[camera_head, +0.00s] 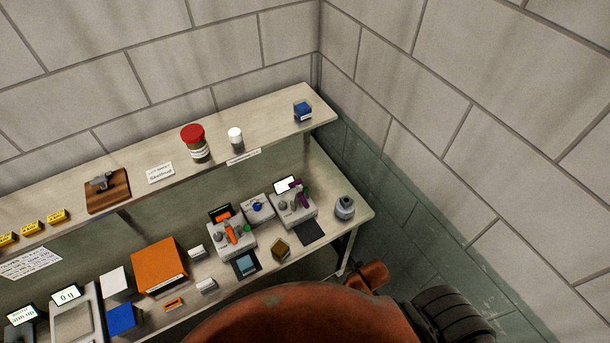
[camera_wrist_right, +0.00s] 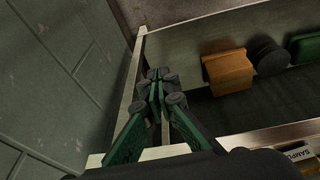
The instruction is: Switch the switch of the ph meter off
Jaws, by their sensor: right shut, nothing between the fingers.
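Two grey bench instruments with knobs stand on the worktop in the head view. One (camera_head: 234,240) has a dark display and an orange part on top. The other (camera_head: 296,212) has a lit white display and a purple part. A small light box with a blue knob (camera_head: 257,208) sits between them. I cannot tell for sure which is the pH meter, and its switch is too small to make out. My right gripper (camera_wrist_right: 157,80) is shut and empty in the right wrist view, near a pale frame edge, with no instrument recognisable beside it. My left gripper is not in view.
An upper shelf (camera_head: 270,130) runs above the worktop, with a red-lidded jar (camera_head: 195,143), a white-capped bottle (camera_head: 235,138) and a blue-and-clear box (camera_head: 303,110). A grey bottle (camera_head: 344,207) stands near the worktop's right end. The right wrist view shows a wooden block (camera_wrist_right: 228,72).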

